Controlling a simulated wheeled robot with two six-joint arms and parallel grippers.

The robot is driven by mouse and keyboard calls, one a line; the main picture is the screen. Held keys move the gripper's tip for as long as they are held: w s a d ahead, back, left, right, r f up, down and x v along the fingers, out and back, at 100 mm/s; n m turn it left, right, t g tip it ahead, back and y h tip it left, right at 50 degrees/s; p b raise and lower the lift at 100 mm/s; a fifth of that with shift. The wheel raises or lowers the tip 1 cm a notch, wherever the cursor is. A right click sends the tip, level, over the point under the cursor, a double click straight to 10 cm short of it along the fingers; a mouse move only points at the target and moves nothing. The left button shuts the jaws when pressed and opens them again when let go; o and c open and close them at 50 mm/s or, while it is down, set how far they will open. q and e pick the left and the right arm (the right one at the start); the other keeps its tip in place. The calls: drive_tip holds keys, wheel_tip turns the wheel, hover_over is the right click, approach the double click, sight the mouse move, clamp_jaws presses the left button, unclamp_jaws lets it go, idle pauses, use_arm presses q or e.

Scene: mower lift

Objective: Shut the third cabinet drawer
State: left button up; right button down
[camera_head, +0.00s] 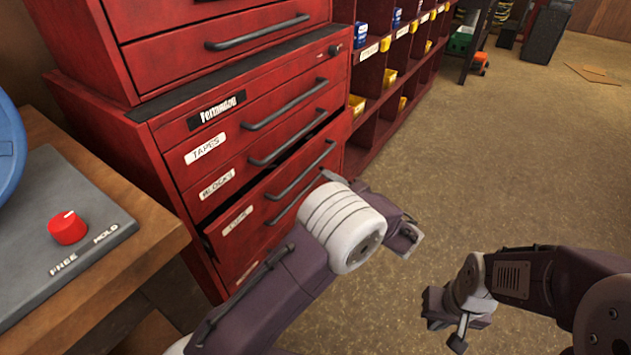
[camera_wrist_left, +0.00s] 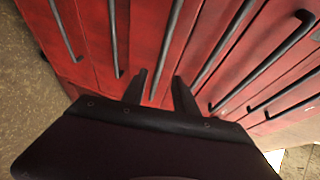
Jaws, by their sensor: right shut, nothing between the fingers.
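The red cabinet (camera_head: 168,135) stands at left in the head view. Its third drawer (camera_head: 257,210), below the TAPES and BLOCKS drawers, sticks out a little, with a dark gap along its top edge. My left arm crosses in front of its lower right part. In the left wrist view my left gripper (camera_wrist_left: 159,76) is open, its fingers apart and pointing at the red drawer fronts, with a dark handle end showing between them. Contact cannot be told. My right gripper (camera_head: 447,318) is shut and empty, over the floor away from the cabinet.
A grey panel with a red knob (camera_head: 68,229) lies on a wooden bench at left. Red shelving with bins (camera_head: 357,103) continues beyond the cabinet. The brown floor (camera_head: 510,160) is open to the right.

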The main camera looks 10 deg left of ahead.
sight(311, 169)
use_arm(q)
drive_tip(key=b+x, duration=0.3)
drive_tip(key=x, duration=0.6)
drive_tip(key=shift+a+b, duration=0.1)
drive_tip(key=shift+b, duration=0.2)
clamp_jaws()
drive_tip(key=shift+f, duration=0.1)
idle(0.8)
